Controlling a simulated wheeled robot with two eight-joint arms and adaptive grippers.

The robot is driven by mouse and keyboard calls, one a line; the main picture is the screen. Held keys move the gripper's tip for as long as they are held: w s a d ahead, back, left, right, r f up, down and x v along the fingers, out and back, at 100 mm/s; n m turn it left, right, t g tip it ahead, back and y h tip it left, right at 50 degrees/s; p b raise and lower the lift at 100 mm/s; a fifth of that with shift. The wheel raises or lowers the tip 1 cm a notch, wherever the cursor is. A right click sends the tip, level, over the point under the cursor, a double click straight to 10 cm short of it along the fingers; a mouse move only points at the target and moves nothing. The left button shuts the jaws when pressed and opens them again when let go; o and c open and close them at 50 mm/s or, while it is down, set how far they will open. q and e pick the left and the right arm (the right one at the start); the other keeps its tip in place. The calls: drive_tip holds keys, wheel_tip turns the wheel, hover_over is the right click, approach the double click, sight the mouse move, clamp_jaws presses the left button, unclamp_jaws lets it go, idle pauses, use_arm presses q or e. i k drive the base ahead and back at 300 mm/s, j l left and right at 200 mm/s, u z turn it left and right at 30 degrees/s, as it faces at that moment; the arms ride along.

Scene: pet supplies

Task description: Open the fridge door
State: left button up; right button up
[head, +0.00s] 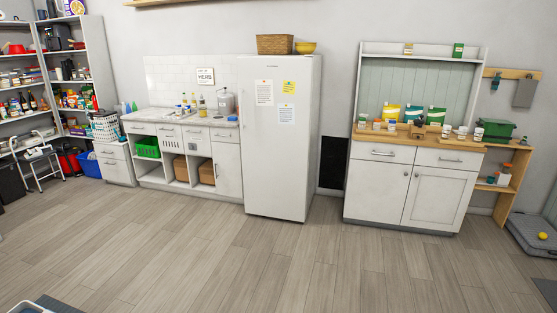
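A tall white fridge (277,165) stands against the back wall, near the middle of the head view. Its door faces me and looks shut. Several paper notes are stuck on the upper half of the door. No handle can be made out clearly. A wicker basket (275,44) and a yellow bowl (305,47) sit on top of the fridge. Neither of my grippers shows in this view.
A white counter with a sink (182,118) adjoins the fridge on the left. A white cabinet with a wooden top (380,152) stands to the right, past a gap with a black panel (333,162). The wooden floor (230,255) before the fridge is clear.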

sight(275, 99)
drive_tip(key=i+z, duration=0.25)
drive_tip(key=i, duration=2.1)
